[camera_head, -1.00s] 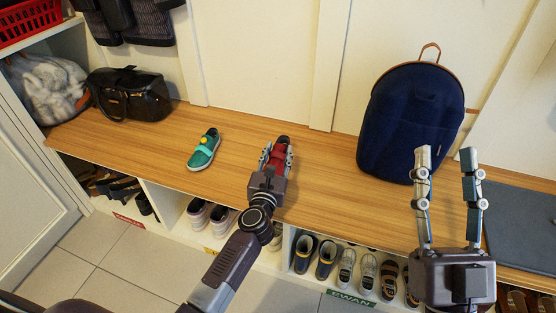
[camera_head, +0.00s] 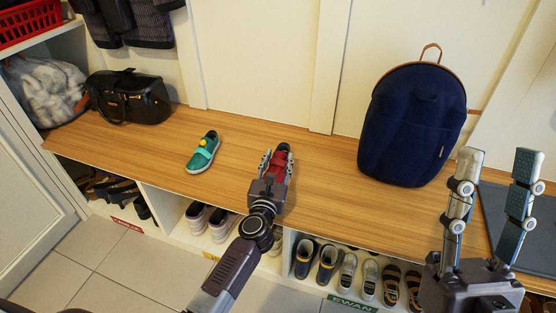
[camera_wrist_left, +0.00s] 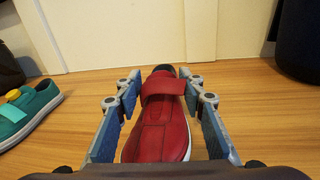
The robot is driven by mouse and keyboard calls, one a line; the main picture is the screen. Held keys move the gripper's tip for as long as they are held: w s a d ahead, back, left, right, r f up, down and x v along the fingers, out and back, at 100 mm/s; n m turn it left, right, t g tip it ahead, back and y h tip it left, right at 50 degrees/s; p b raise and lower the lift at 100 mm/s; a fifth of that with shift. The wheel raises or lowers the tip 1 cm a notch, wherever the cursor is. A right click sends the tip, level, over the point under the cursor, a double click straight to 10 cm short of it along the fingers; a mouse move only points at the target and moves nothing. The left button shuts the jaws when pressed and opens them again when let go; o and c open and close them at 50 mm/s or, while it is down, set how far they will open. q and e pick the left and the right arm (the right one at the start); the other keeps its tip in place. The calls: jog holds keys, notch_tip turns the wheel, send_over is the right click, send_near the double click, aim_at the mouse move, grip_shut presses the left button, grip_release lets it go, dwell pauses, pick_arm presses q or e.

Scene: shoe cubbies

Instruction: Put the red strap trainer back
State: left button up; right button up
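The red strap trainer (camera_head: 280,168) stands on the wooden bench top, its toe toward me. It also shows in the left wrist view (camera_wrist_left: 162,118), lying between the two fingers with its strap across the upper part. My left gripper (camera_head: 274,163) is open around the trainer; in the left wrist view a gap shows between each finger and the shoe's sides. My right gripper (camera_head: 497,165) is open and empty, raised at the right in front of the bench. The cubbies under the bench hold several pairs of shoes, partly hidden by my left arm.
A teal shoe with a yellow button (camera_head: 204,152) stands left of the trainer. A black handbag (camera_head: 128,98) is at the back left, and a navy backpack (camera_head: 412,125) stands at the right. Cubby labels include a red one (camera_head: 127,223) and a green one (camera_head: 352,304).

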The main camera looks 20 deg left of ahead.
pick_arm(q)
jog(key=o, duration=0.3)
